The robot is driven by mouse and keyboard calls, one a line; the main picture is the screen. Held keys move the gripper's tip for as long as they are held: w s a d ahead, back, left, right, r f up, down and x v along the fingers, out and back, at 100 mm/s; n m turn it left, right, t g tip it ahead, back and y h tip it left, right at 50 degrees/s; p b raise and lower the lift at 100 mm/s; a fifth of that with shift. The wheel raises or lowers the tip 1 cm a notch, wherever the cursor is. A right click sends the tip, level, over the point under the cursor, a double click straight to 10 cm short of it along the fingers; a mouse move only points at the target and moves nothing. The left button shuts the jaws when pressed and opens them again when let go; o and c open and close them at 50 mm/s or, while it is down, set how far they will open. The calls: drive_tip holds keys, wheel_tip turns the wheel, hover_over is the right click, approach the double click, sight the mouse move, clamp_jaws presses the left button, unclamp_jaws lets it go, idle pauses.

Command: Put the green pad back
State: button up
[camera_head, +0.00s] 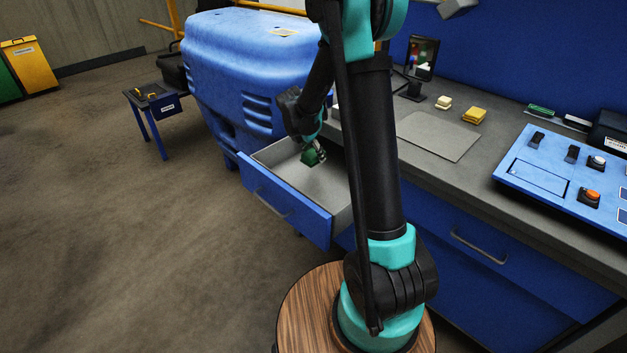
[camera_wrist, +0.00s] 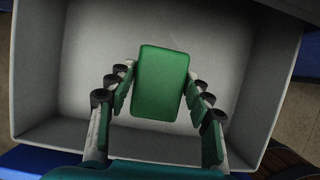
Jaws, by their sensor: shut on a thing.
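The green pad (camera_wrist: 160,84) is a rounded rectangular block between the fingers of my gripper (camera_wrist: 160,95) in the wrist view. My gripper is shut on it, with one finger at each long side. In the head view the green pad (camera_head: 308,158) shows small under my gripper (camera_head: 313,152), inside the open blue drawer (camera_head: 290,215). The drawer's grey inside also fills much of the wrist view (camera_wrist: 85,70). I cannot tell whether the pad touches the drawer floor.
A large blue machine housing (camera_head: 245,70) stands behind the drawer. Open floor lies at left.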

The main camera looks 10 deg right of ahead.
sight(316, 185)
wheel_tip(316, 185, down, 13)
drive_tip(key=shift+r, duration=0.2)
idle(0.3)
drive_tip(key=shift+f, duration=0.15)
drive_tip(key=o, duration=1.1)
